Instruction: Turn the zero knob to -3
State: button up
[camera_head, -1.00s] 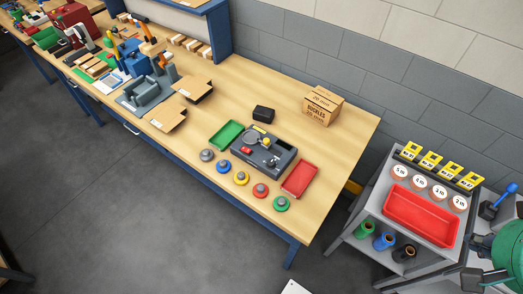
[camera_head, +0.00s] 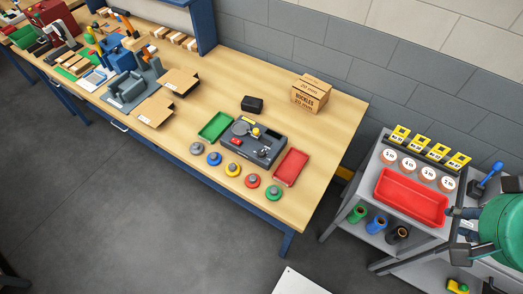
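A dark grey device (camera_head: 272,139) sits on the wooden bench near its right end. On its top are a round silver plate (camera_head: 241,128), a small yellow part (camera_head: 256,132), a red part (camera_head: 236,141) and a small knob-like part (camera_head: 264,152) toward the right. The view is too small to tell which part is the zero knob or to read any scale marks. My gripper is not in view.
A green tray (camera_head: 215,126) and a red tray (camera_head: 291,167) flank the device. Several coloured discs (camera_head: 233,169) line its front. A black box (camera_head: 252,104) and a carton (camera_head: 311,95) stand behind. A grey cart (camera_head: 372,178) stands right; open floor lies in front.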

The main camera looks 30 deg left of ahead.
jog(key=shift+o, duration=1.2)
jog(key=shift+w+a+r, duration=0.1)
jog(key=shift+w+a, duration=0.05)
jog(key=shift+w, duration=0.05)
jog(key=w+a+g+y+p, duration=0.1)
jog(key=w+a+g+p, duration=0.1)
jog(key=w+a, duration=0.7)
jog(key=m+g+h+p, duration=0.1)
jog(key=m+g+p, duration=0.1)
jog(key=g+p, duration=0.25)
send_over(262, 152)
notch_tip(262, 152, down, 21)
jog(key=shift+a+t+p, duration=0.15)
jog(key=shift+t+p, duration=0.2)
jog(key=shift+t, duration=0.1)
notch_tip(262, 152, down, 14)
jog(key=shift+r+b, duration=0.15)
jog(key=shift+b, duration=0.15)
